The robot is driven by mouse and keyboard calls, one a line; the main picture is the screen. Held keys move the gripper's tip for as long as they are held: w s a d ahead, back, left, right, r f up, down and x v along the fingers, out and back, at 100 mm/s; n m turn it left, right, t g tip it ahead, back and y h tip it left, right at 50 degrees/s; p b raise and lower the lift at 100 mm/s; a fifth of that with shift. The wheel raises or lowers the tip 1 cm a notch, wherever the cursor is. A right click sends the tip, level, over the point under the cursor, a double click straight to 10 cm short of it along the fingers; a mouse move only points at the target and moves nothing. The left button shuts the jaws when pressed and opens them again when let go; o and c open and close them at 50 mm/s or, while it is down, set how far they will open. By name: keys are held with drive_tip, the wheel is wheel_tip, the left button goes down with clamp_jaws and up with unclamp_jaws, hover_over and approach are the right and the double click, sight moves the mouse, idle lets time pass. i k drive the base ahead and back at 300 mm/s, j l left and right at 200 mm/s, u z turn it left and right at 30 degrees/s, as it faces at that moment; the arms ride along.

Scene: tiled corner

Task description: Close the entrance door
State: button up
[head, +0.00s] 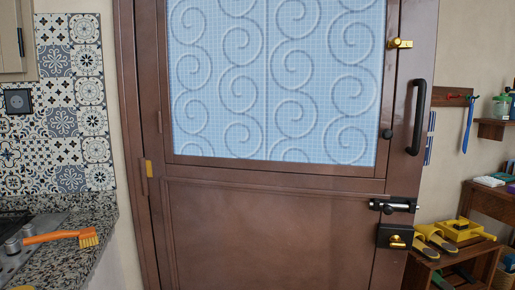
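The entrance door (270,215) is brown, with a pale blue glass panel (275,80) covered in spiral scrollwork, and fills the middle of the head view. A brass latch (399,44), a black bolt (394,205) and a black lock with a gold knob (395,237) sit along that side. No frame shows beside the right edge; how far open the door stands I cannot tell. My gripper is not in view.
A granite counter (75,225) with an orange brush (62,236) stands at the left, under patterned wall tiles. At the right, close beside the door edge, are wooden shelves (480,215) with yellow items (455,230) and a hanging blue tool (467,125).

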sight(215, 227)
drive_tip(key=i+j+z, duration=0.15)
drive_tip(key=i, duration=0.35)
drive_tip(key=i+j+z, duration=0.1)
drive_tip(key=i, duration=0.35)
drive_tip(key=j, duration=0.1)
